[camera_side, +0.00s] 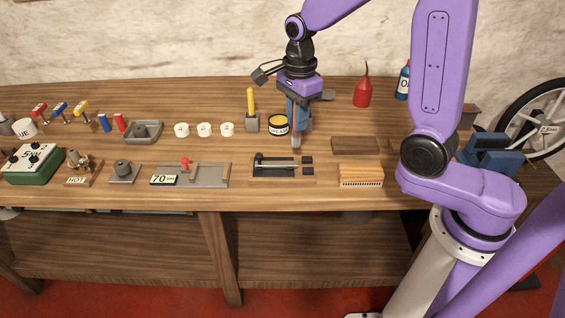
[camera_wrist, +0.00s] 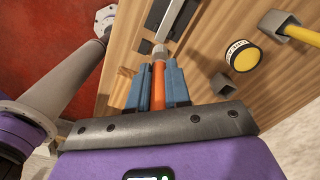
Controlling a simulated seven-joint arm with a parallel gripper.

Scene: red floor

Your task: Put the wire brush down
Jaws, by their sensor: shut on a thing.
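The wire brush (camera_wrist: 158,76) has a slim orange handle and a grey tip. My gripper (camera_wrist: 156,88) is shut on its handle, with one blue finger on each side. In the side view my gripper (camera_side: 297,124) points down over the workbench (camera_side: 120,202), just right of the yellow-lidded tin. The brush's grey tip (camera_side: 296,143) points down below the fingers, close to the bench top. I cannot tell whether it touches the wood. Most of the handle is hidden by the fingers in the side view.
The tin (camera_side: 278,125) and a holder with a yellow stick (camera_side: 251,105) stand left of my gripper. A dark tool tray (camera_side: 282,166) lies in front. A brown block (camera_side: 355,145) and an orange ribbed block (camera_side: 361,175) lie right. A red oil can (camera_side: 363,91) stands behind.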

